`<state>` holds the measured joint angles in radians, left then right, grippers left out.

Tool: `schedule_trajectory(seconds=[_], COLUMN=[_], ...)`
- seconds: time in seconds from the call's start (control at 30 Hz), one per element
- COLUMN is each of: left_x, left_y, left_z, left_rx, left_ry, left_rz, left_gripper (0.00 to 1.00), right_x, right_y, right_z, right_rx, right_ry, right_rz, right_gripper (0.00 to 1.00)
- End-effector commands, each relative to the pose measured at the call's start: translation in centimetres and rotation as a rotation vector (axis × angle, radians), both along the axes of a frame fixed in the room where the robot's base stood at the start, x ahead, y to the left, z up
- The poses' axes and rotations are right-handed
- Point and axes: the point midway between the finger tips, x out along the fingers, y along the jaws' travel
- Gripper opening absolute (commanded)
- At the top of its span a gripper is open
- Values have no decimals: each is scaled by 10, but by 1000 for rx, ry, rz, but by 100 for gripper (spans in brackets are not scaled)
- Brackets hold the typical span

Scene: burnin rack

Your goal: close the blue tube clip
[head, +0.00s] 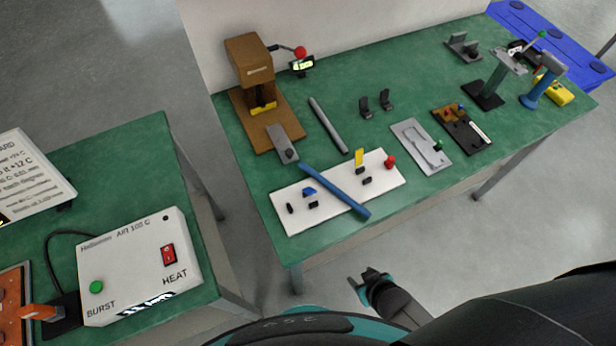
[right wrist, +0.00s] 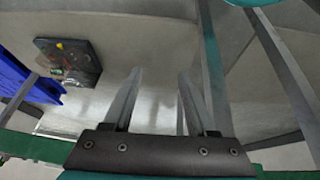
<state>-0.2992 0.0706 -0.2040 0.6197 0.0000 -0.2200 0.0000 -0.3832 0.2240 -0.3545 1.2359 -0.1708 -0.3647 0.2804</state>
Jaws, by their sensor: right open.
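A white board (head: 279,223) lies near the front edge of the green table. A blue tube (head: 335,192) lies slanted across it, its lower end over the board's front edge. A small blue clip (head: 309,191) sits on the board left of the tube; its flap looks raised, but it is too small to be sure. A yellow clip (head: 359,157) stands upright on the tube's other side. My right gripper (head: 369,279) is open and empty, off the table's front edge and away from the clip. Its two fingers are spread in the right wrist view (right wrist: 157,85). My left gripper is not in view.
A red knob (head: 390,161) and small dark blocks stand on the board. Behind are a brown press (head: 252,75), a grey bar (head: 328,125) and a grey plate (head: 420,146). A white heater box (head: 140,262) stands on the left table. Floor separates the tables.

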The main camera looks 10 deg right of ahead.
Motion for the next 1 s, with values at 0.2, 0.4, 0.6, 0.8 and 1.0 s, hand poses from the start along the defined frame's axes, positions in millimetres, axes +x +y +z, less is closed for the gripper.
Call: schedule_trajectory(seconds=[0.2, 0.4, 0.6, 0.8, 1.0], left_x=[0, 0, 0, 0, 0], left_y=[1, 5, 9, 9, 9], left_z=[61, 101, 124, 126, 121], left_rx=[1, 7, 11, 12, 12], left_ry=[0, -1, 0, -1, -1], left_rz=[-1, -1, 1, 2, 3], left_gripper=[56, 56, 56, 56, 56], right_x=[39, 61, 70, 75, 91], right_y=[27, 52, 70, 75, 80], right_z=[115, 205, 263, 271, 254], right_rx=[48, 104, 148, 161, 160], right_ry=[-127, -226, -286, -300, -301], right_rz=[27, 44, 49, 47, 48], right_gripper=[57, 57, 57, 57, 57])
